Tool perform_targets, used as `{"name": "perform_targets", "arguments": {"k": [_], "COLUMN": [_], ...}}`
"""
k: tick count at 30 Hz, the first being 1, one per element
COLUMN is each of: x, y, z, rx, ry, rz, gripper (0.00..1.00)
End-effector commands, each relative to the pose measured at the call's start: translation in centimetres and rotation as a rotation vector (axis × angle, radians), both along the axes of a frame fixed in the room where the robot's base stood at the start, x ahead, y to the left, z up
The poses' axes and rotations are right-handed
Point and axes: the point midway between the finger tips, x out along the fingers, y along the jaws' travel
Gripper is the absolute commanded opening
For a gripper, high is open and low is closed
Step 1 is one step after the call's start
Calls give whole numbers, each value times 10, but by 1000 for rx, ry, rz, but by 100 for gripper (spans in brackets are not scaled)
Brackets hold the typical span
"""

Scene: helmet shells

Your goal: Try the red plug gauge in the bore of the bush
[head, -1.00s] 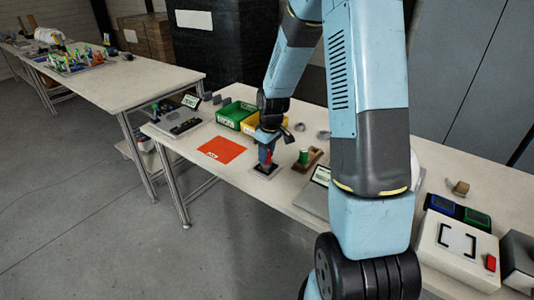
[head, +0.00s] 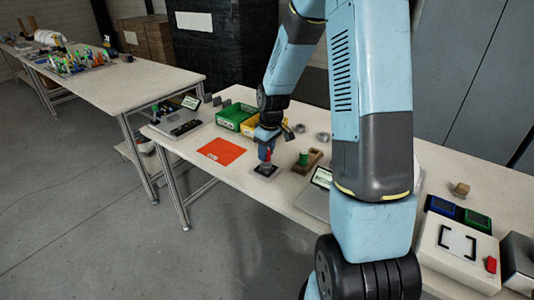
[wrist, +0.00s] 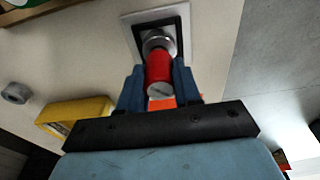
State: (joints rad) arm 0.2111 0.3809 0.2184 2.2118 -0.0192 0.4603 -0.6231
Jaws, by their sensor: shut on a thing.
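My gripper (wrist: 158,84) is shut on the red plug gauge (wrist: 158,68), with a blue finger on either side. In the head view the gauge (head: 268,154) hangs upright below my gripper (head: 266,150). The bush (wrist: 158,42) is a grey metal ring on a black square pad with a pale border (wrist: 181,16). The pad (head: 257,172) also shows in the head view, on the table below the gauge. The gauge's far end overlaps the bush in the wrist view. I cannot tell whether it is in the bore or just above it.
A wooden block holding a green gauge (head: 304,158) stands just right of the pad. An orange sheet (head: 222,150) lies to the left. A green bin (head: 235,115) and a yellow bin (head: 250,126) stand behind. The table's front edge is close to the pad.

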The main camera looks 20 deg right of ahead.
Motion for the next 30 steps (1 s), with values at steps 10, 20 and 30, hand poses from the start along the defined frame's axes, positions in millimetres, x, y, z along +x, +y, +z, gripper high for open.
{"name": "perform_targets", "arguments": {"k": [10, 20, 30], "x": [0, 0, 0], "y": [0, 0, 0], "z": [12, 22, 33], "rx": [0, 0, 0], "ry": [-1, 0, -1], "rz": [0, 0, 1], "gripper": [11, 11, 11]}}
